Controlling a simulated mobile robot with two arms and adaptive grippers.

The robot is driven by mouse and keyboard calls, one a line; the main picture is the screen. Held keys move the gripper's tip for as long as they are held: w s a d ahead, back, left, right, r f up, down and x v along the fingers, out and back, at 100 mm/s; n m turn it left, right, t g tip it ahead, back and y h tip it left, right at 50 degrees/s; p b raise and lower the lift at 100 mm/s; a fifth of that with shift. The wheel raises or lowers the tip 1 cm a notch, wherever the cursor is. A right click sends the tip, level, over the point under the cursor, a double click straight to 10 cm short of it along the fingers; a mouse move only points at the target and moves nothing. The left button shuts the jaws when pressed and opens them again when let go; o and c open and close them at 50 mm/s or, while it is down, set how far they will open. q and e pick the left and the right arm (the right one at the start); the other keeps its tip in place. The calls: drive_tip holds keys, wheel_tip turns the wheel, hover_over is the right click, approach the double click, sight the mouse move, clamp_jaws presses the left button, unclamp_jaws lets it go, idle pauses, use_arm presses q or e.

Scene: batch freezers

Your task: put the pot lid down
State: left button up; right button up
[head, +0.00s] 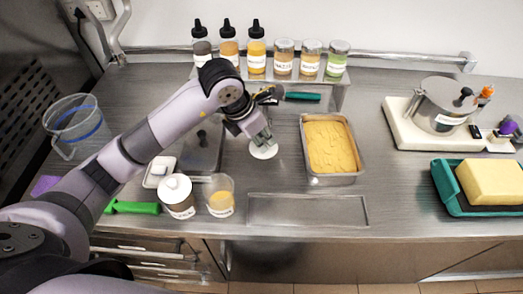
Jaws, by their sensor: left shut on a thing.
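The pot lid (263,152) is a small white disc below the fingers of my left gripper (261,138), near the middle of the steel counter. My left gripper points down and is shut on the lid from above. The fingers hide part of the lid's top. I cannot tell whether the lid touches the counter or hangs just above it. An open clear pot (220,196) with yellow contents and a label stands to the lower left of the lid. My right gripper is not in view.
A labelled tub (176,198) with a white top stands left of the pot. A steel pan (356,172) of yellow gelato sits right of the lid. A shelf (340,93) with bottles and jars is behind. The counter between lid and recessed panel (308,210) is clear.

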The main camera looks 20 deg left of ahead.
sight(258, 150)
use_arm(q)
wheel_tip(258, 150, down, 3)
drive_tip(key=shift+r, duration=0.1)
wheel_tip(258, 150, down, 3)
drive_tip(key=shift+f+p, duration=0.2)
drive_tip(key=shift+p, duration=0.3)
drive_tip(key=shift+f, duration=0.4)
drive_tip(key=o, duration=0.8)
drive_tip(key=shift+r, duration=0.1)
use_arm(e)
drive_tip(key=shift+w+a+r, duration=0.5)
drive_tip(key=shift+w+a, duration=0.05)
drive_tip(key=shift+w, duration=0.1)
